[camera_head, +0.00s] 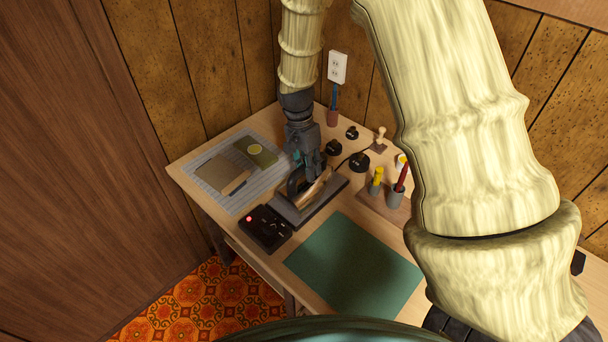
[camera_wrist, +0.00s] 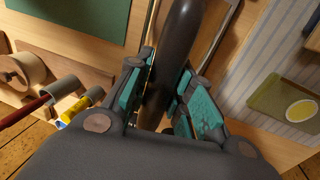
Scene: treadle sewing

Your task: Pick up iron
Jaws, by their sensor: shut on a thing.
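The iron (camera_head: 312,190) is on or just above its dark rest plate (camera_head: 324,203) on the table; I cannot tell if it touches. It has a metallic body and a dark handle, and it points to the right in the head view. My gripper (camera_head: 308,172) comes down over it from above. In the wrist view, the teal-padded fingers of my gripper (camera_wrist: 166,92) are shut on the iron's dark handle (camera_wrist: 178,40). Much of the iron's body is hidden behind the gripper in both views.
A black box with a red light (camera_head: 265,228) stands close to the iron's left front. A green mat (camera_head: 354,254) lies in front. Pen cups (camera_head: 396,196) and black knobs stand to the right and behind. A striped cloth (camera_head: 213,196) with a green packet (camera_head: 255,153) lies left.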

